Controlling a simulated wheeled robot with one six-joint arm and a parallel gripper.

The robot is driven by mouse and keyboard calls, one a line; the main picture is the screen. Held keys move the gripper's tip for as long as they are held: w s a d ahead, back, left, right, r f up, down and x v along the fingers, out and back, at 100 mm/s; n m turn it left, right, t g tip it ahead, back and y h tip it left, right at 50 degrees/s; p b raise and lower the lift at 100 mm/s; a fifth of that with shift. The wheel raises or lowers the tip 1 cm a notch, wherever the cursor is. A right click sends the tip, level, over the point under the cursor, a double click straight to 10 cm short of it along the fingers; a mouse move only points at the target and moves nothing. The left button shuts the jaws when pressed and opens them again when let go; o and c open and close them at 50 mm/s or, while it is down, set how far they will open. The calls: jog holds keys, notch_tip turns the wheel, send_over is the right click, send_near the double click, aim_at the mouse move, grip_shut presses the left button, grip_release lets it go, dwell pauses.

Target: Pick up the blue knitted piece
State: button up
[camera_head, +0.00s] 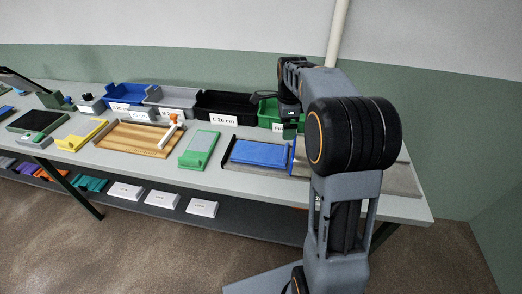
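A flat blue piece (260,153), which looks like the blue knitted piece, lies on a dark grey board or tray (232,164) at the front right of the table. My gripper (290,132) points down behind and to the right of it in the picture. It looks apart from the blue piece, but its exact height is unclear. The fingers are small and dark against a green bin, so I cannot tell whether they are open or shut. My arm hides the area right of the blue piece.
Blue (127,92), grey (172,97), black (229,103) and green (268,112) bins line the table's back. A green tray (199,149) and a wooden board (135,139) lie left of the blue piece. White boxes (163,199) sit on the lower shelf.

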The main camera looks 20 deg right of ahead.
jog(key=f+m, duration=0.1)
jog(key=f, duration=0.1)
jog(key=w+d+f+m, duration=0.1)
jog(key=f, duration=0.2)
jog(key=w+d+f+m+p, duration=0.1)
jog(key=f, duration=0.2)
jog(key=shift+w+f, duration=0.2)
jog(key=shift+w+a+f+p, duration=0.1)
jog(key=shift+f+p, duration=0.75)
jog(key=shift+f, duration=2.25)
jog(key=c, duration=0.8)
jog(key=shift+o, duration=0.2)
jog(key=shift+r, duration=0.1)
